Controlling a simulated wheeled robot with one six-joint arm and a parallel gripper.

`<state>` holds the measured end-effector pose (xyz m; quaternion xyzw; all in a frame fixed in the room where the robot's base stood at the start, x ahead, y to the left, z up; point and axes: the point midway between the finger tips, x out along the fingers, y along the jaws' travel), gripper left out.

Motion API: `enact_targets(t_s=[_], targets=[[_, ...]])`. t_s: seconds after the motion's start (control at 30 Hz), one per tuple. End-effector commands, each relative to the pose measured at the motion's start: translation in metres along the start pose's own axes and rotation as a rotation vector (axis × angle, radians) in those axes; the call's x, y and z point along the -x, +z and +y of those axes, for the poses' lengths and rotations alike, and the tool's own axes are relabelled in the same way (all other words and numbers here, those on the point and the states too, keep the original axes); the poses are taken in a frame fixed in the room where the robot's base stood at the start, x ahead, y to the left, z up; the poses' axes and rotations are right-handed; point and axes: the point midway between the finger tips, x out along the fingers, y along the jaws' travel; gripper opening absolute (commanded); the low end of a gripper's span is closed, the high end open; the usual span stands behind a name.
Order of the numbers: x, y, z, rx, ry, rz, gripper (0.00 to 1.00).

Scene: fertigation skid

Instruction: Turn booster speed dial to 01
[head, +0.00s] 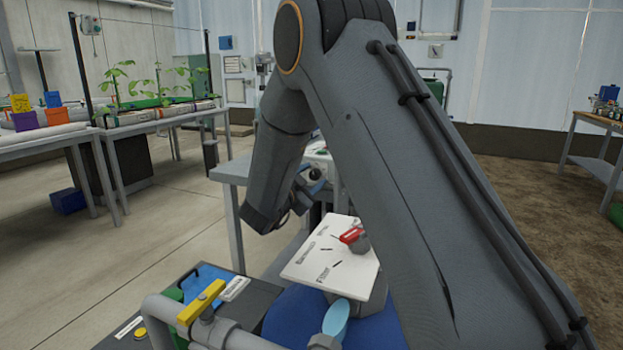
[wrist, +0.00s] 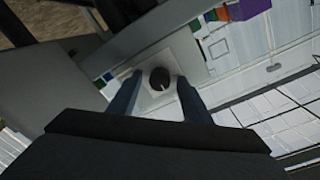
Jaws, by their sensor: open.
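In the wrist view a dark round dial (wrist: 160,77) with a short white pointer mark sits on a pale square plate (wrist: 152,102). It looks like the booster speed dial, but its numbers cannot be read. My gripper (wrist: 159,84) is open, with one finger on each side of the dial. Gaps seem to show between fingers and dial; contact cannot be told. In the head view my arm covers much of the middle, and my gripper is largely hidden there. A pale control box (head: 322,158) shows partly behind the arm.
A white sign board (head: 325,262) with a red handle (head: 351,235) stands below the arm. A yellow valve handle (head: 201,302) on grey pipe is in the foreground. Plant benches (head: 150,118) stand at left. The concrete floor at left is mostly clear.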

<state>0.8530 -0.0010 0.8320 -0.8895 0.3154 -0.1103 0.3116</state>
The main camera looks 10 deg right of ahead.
Motion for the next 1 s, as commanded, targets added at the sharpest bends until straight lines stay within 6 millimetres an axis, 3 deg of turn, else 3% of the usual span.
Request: enact_targets(t_s=[0.23,0.47,0.77,1.0], targets=[[-0.0010,-0.0003,0.0003,0.001,0.000,0.000,0.43],[-0.0009,-0.0003,0.0004,0.001,0.000,0.000,0.04],[-0.0005,-0.0006,0.0003,0.034,0.000,0.001,0.03],[0.0001,-0.0017,-0.0003,0.164,-0.005,0.006,0.03]])
